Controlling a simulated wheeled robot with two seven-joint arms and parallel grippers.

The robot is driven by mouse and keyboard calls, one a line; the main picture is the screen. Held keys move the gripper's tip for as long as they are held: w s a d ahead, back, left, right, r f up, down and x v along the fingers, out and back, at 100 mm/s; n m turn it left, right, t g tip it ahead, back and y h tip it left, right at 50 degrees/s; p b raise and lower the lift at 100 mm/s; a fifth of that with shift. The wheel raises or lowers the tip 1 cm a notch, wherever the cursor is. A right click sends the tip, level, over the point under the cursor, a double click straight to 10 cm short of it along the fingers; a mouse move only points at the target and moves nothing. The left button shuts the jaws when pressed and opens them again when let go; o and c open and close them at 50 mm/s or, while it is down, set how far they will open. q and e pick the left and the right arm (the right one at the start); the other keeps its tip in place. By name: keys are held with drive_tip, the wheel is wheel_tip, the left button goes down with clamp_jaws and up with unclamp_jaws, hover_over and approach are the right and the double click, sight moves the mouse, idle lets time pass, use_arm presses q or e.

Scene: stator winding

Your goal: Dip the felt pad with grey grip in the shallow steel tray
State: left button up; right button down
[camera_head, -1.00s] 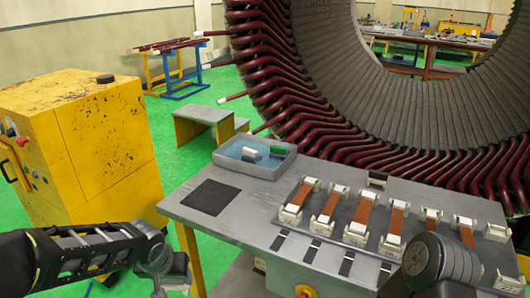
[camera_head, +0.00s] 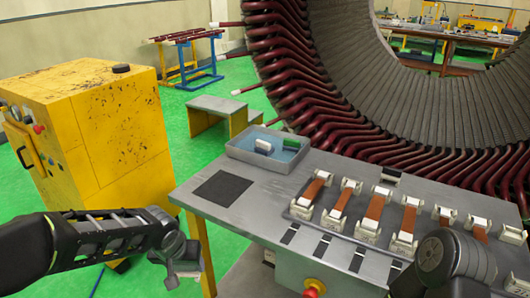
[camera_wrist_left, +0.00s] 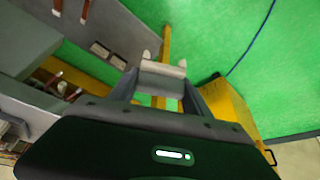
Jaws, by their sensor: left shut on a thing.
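My left gripper (camera_head: 184,268) is low at the left of the bench, outside its left edge. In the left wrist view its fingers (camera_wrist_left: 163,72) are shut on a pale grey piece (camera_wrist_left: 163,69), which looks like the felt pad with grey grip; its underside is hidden. The shallow steel tray (camera_head: 246,157) sits at the back left of the bench, apart from the gripper. It has a blue inside and holds a small white block (camera_head: 263,146) and a green block (camera_head: 291,145). My right arm shows at the lower right, its gripper out of view.
The grey bench (camera_head: 262,205) carries a dark square mat (camera_head: 222,187) in front of the tray. To the right is a row of white clamps with orange-brown strips (camera_head: 375,207). The large stator (camera_head: 320,90) stands behind. A yellow cabinet (camera_head: 100,125) stands at the left.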

use_arm(q)
drive_tip(key=shift+r, duration=0.1)
wheel_tip(320, 180, up, 6)
drive_tip(key=shift+w+f+p, duration=0.1)
drive_tip(key=shift+w+p, duration=0.05)
drive_tip(key=shift+p, duration=0.3)
